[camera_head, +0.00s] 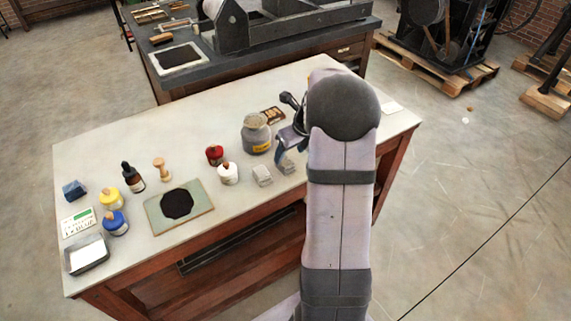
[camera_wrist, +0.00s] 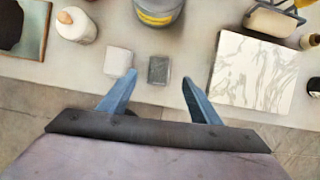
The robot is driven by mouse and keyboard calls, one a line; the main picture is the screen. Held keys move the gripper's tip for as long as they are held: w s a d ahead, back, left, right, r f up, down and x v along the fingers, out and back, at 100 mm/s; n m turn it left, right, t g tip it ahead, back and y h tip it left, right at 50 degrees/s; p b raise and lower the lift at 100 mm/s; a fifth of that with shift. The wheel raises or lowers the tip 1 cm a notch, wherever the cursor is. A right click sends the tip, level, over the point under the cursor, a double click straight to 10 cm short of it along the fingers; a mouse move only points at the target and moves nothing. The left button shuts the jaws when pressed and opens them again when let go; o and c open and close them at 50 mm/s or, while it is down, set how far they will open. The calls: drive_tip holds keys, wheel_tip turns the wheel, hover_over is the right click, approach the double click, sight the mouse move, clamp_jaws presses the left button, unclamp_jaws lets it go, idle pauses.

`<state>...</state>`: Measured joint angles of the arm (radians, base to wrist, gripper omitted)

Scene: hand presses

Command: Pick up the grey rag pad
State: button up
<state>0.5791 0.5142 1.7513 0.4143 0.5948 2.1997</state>
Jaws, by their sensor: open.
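Two small pads lie side by side near the front edge of the table. In the wrist view the grey rag pad (camera_wrist: 158,69) looks dark grey and lies between and just beyond my fingertips. A paler, whitish pad (camera_wrist: 118,61) lies to its left. In the head view the pale pad (camera_head: 262,176) is clear, and the grey pad (camera_head: 287,167) is partly covered by my gripper (camera_head: 289,156). My gripper in the wrist view (camera_wrist: 159,78) is open, its two blue fingers apart with nothing between them. The height of the fingers above the table is hard to tell.
A grey jar (camera_head: 256,134) with a yellow label stands behind the pads. A white bottle (camera_head: 228,174) and a red one (camera_head: 214,154) stand to the left. A marbled slab (camera_wrist: 262,74) lies right of the gripper. An inked plate (camera_head: 157,222) lies further left.

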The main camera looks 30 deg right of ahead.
sight(286, 161)
drive_tip(key=shift+p+x, duration=0.4)
drive_tip(key=shift+x, duration=2.25)
drive_tip(key=c, duration=1.1)
